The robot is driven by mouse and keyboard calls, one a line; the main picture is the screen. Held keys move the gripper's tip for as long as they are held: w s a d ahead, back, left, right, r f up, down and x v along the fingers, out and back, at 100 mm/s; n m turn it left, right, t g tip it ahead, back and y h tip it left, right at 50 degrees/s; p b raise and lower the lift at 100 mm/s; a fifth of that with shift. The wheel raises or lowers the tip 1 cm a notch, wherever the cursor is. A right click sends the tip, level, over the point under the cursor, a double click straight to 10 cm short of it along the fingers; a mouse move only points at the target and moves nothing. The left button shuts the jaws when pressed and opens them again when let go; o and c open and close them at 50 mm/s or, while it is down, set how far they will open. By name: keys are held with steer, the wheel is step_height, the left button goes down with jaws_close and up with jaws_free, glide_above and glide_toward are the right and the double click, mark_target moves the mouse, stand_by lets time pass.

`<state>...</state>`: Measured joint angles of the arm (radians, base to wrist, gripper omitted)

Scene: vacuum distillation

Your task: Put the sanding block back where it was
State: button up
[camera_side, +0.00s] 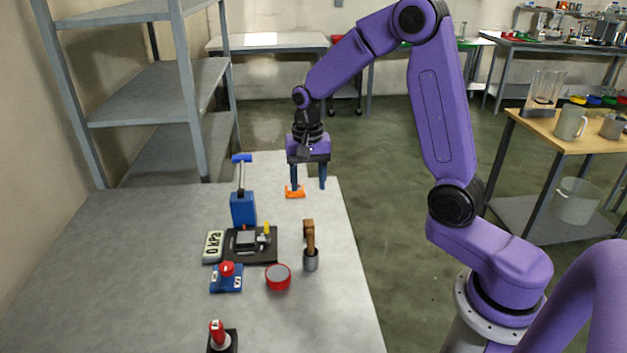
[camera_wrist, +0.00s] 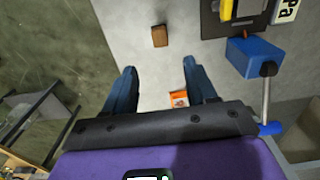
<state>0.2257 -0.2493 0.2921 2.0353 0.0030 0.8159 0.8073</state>
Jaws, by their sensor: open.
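An orange block (camera_side: 295,192), which I take to be the sanding block, lies on the grey table near its far end. It also shows in the wrist view (camera_wrist: 179,98), close to the right finger. My gripper (camera_side: 309,188) points down over the far right part of the table, with its fingers apart and nothing held between them. In the side view the left fingertip overlaps the block; I cannot tell whether they touch. The gripper's fingertips show in the wrist view (camera_wrist: 160,67), with bare table between them.
A brown piece with a grey cylinder (camera_side: 310,258) stands near the table's right edge. A blue box with a lever (camera_side: 243,208), a black-based device (camera_side: 251,247), a red-rimmed round dish (camera_side: 278,277) and a blue-based red knob (camera_side: 227,280) stand nearby. Grey shelving (camera_side: 165,90) rises behind left.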

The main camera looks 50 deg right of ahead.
steer(key=s+a+r+n, duration=0.4)
steer(key=s+a+n, duration=0.4)
steer(key=s+n, duration=1.3)
steer(key=s, duration=0.8)
steer(key=shift+d+r+n, duration=0.2)
steer(key=shift+d+n, duration=0.05)
steer(key=shift+n, duration=0.05)
steer(key=shift+w, duration=0.1)
stand_by(0.9)
